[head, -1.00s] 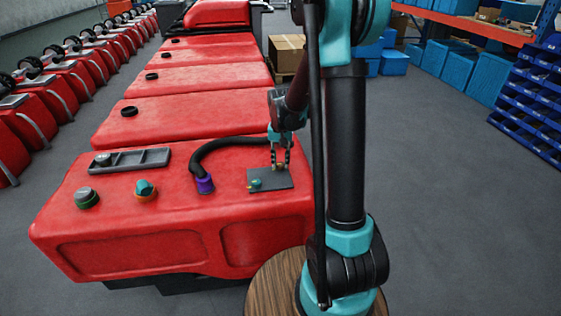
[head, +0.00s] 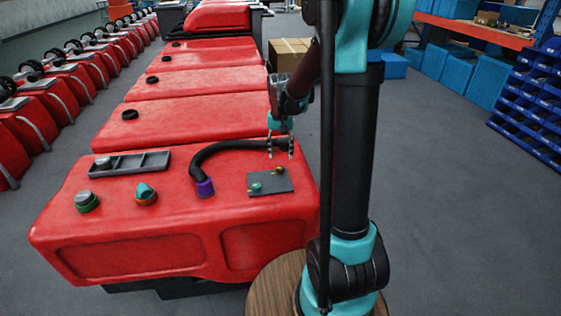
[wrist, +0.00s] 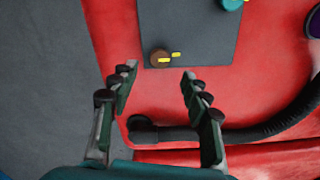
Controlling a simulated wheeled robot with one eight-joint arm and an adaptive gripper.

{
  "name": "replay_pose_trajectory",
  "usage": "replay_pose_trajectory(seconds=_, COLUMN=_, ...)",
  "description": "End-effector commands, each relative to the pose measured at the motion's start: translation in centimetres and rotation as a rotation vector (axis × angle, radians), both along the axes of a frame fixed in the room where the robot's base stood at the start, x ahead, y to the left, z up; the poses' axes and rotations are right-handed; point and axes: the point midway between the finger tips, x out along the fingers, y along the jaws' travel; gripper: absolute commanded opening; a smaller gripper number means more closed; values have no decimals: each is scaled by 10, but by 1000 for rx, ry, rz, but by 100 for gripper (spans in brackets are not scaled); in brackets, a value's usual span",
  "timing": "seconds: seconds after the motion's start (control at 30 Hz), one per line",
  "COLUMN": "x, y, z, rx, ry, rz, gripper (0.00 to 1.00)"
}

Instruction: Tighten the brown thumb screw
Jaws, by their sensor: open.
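The brown thumb screw (head: 280,170) sits on a dark grey plate (head: 272,189) on top of the red tank. It also shows in the wrist view (wrist: 158,57), with one yellow mark on it and another on the plate just to its right. My gripper (head: 280,155) is open and empty above and behind the screw. In the wrist view its fingertips (wrist: 159,71) are spread on either side, below the screw in the picture and apart from it. A teal screw (head: 256,187) is on the same plate, partly cut off in the wrist view (wrist: 231,4).
A black hose (head: 225,147) with a purple collar (head: 204,187) curves over the tank near the gripper. Open floor is on the right.

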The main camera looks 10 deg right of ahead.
Motion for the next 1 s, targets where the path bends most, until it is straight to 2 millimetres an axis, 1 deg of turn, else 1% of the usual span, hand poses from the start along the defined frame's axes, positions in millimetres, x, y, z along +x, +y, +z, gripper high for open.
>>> replay_pose_trajectory(seconds=0.03, x=0, y=0, z=11, rx=0, ry=0, rz=0, gripper=47)
replay_pose_trajectory(seconds=0.2, x=0, y=0, z=39, rx=0, ry=0, rz=0, gripper=47)
replay_pose_trajectory(seconds=0.3, x=0, y=0, z=50, rx=0, ry=0, rz=0, gripper=47)
replay_pose_trajectory(seconds=0.4, x=0, y=0, z=57, rx=0, ry=0, rz=0, gripper=47)
replay_pose_trajectory(seconds=0.53, x=0, y=0, z=61, rx=0, ry=0, rz=0, gripper=47)
replay_pose_trajectory(seconds=0.83, x=-1, y=0, z=61, rx=0, ry=-2, rz=1, gripper=47)
replay_pose_trajectory(seconds=0.93, x=-11, y=-3, z=58, rx=1, ry=-17, rz=12, gripper=47)
replay_pose_trajectory(seconds=1.0, x=-26, y=-7, z=54, rx=3, ry=-40, rz=28, gripper=47)
